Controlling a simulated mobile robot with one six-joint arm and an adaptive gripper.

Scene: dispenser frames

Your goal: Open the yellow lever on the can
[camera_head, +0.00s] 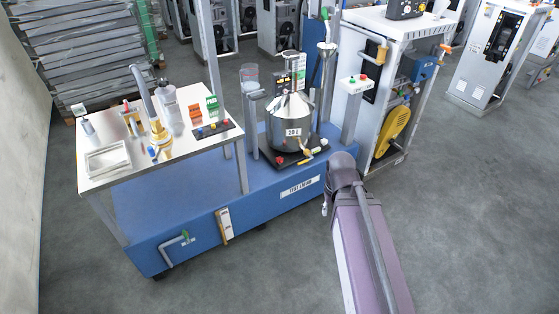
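The can (290,122) is a shiny steel vessel with a cone-shaped top and a "20 L" label. It stands upright on a dark base plate (268,152) on the blue cart. A small yellow lever (307,160) shows low at the can's front right, by its outlet. It is too small to tell its exact angle. My purple-grey arm rises from the bottom right, in front of the cart, and its bend is to the lower right of the can, apart from it. I cannot make out my gripper's fingers.
A white table (105,180) with bottles, a tray and a brass fitting stands at the left. A button post (352,105) and a white cabinet (400,30) with a yellow wheel (393,132) stand right of the can. Grey floor is free at the right.

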